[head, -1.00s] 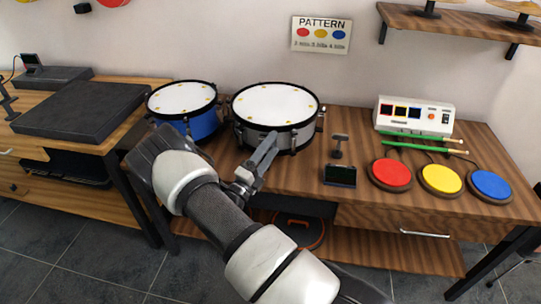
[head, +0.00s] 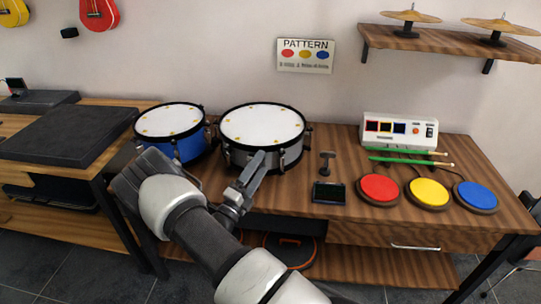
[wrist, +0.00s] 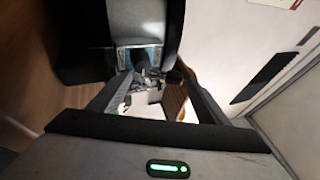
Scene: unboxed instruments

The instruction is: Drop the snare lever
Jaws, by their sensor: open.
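The grey snare drum (head: 232,158) with a white head and black rims stands on the wooden table, right of a blue drum (head: 188,148). My gripper (head: 259,160) reaches up to the front of the snare drum's shell, below its top rim. In the wrist view my gripper (wrist: 157,78) is open, its two fingers apart. Small metallic parts (wrist: 148,74) show near the fingertips; I cannot tell whether one is the snare lever. In the head view my gripper covers the front of the shell, and no lever can be made out there.
Right of the drums stand a small black stand (head: 326,165), a dark little screen (head: 328,193), red (head: 379,188), yellow (head: 428,193) and blue (head: 476,196) pads, green sticks (head: 405,161) and a white control box (head: 400,131). The table front between the drum and screen is clear.

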